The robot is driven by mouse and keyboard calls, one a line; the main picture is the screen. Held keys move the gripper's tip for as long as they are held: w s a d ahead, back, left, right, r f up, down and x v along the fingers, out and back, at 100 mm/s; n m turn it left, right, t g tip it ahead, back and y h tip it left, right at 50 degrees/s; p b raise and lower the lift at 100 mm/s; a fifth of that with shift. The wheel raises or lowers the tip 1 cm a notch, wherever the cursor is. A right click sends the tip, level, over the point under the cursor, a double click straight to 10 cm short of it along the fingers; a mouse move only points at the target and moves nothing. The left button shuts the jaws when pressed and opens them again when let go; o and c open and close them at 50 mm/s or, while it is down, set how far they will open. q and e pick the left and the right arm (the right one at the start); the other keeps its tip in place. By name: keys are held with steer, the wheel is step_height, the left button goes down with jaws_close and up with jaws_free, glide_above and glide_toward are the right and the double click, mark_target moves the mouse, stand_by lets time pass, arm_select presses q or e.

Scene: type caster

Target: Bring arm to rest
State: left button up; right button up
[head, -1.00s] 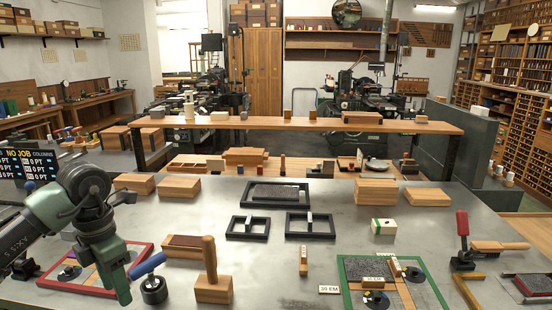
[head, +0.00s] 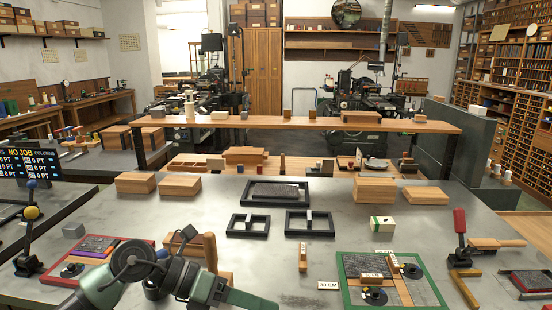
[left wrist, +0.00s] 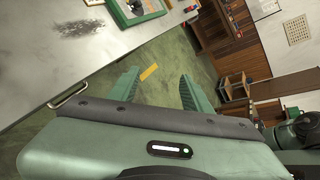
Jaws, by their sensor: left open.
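My left arm (head: 200,285) crosses the bottom left of the head view, bent low over the near part of the metal table (head: 300,262). My right arm and gripper are not in view.
A red-framed tray (head: 48,281) and a wooden mallet (head: 210,252) lie close behind my arm. A green-framed tray (head: 341,292) lies right of the arm.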

arm_select(q)
steer(key=s+d+r+n+t+h, duration=0.1)
steer(key=d+r+n+t+h, duration=0.2)
steer(key=d+r+n+h, duration=0.25)
steer(key=w+a+r+n+t+y, duration=0.2)
steer(key=w+a+r+n+t, duration=0.3)
steer(key=n+t, duration=0.8)
steer(key=s+a+f+n+y, duration=0.2)
steer(key=a+f+n+y, duration=1.3)
steer(key=f+n, duration=0.3)
steer(key=s+a+f+n+g, duration=0.1)
steer(key=s+f+n+g, duration=0.2)
steer(key=s+f+g, duration=0.75)
steer(key=s+a+f+n+g, duration=0.25)
steer(key=s+f, duration=0.55)
steer(key=s, duration=0.7)
step_height(320, 180, down, 25)
steer(key=d+g, duration=0.1)
steer(key=s+a+f+g, duration=0.1)
steer(key=s+a+f, duration=0.2)
steer(key=s+f, duration=1.4)
steer(key=shift+s+g+y, duration=0.3)
steer(key=shift+s+y, duration=0.15)
steer(key=shift+s, duration=0.1)
